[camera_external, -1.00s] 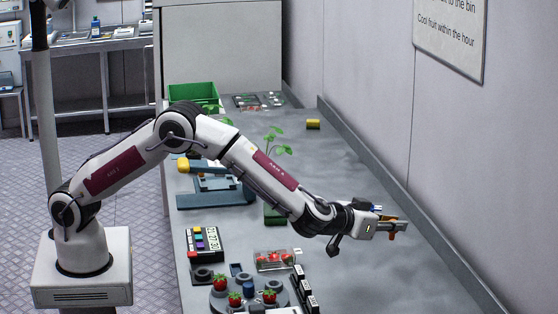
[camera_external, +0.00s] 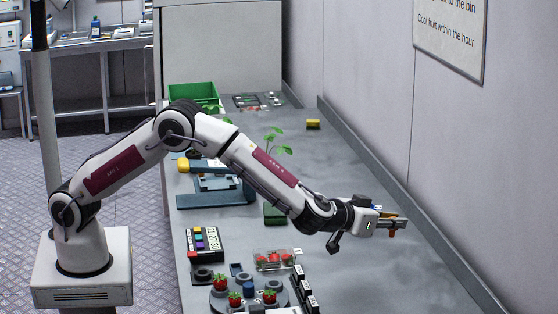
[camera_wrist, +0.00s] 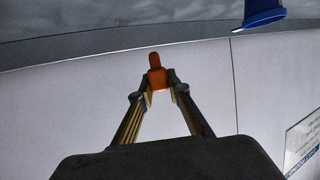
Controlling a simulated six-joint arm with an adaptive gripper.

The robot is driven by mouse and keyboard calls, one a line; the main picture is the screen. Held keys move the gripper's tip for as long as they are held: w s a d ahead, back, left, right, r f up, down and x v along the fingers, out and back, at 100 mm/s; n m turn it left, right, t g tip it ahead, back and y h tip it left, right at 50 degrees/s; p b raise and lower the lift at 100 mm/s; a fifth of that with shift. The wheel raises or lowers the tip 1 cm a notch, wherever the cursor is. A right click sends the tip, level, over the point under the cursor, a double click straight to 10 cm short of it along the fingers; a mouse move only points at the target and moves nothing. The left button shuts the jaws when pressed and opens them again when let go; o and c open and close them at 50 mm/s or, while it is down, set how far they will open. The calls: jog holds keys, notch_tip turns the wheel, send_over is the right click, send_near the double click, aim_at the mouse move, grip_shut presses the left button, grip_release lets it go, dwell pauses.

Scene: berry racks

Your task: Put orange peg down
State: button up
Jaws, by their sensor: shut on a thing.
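The orange peg (camera_wrist: 156,72) is held between the fingertips of my gripper (camera_wrist: 157,92) in the wrist view, its rounded end standing out beyond them. In the external view, my gripper (camera_external: 400,222) is stretched out to the right over the grey bench, and a small orange-brown part of the peg (camera_external: 392,233) shows at the fingers. The gripper is shut on the peg and looks raised above the bench top. The exact gap to the surface cannot be told.
The bench (camera_external: 400,275) is bare below and right of my gripper. A round rack with strawberries (camera_external: 220,283), a clear punnet (camera_external: 273,258) and a timer-like box (camera_external: 205,243) stand to the left. A yellow cylinder (camera_external: 313,124) lies farther back. The wall (camera_external: 450,150) is close on the right.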

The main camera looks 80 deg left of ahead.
jog(key=a+n+g+y, duration=0.3)
jog(key=a+n+y, duration=0.1)
jog(key=a, duration=4.3)
jog(key=shift+a, duration=0.4)
jog(key=shift+r, duration=0.1)
jog(key=shift+f, duration=3.1)
jog(key=shift+f, duration=0.1)
jog(key=shift+f, duration=1.8)
jog(key=shift+f, duration=0.15)
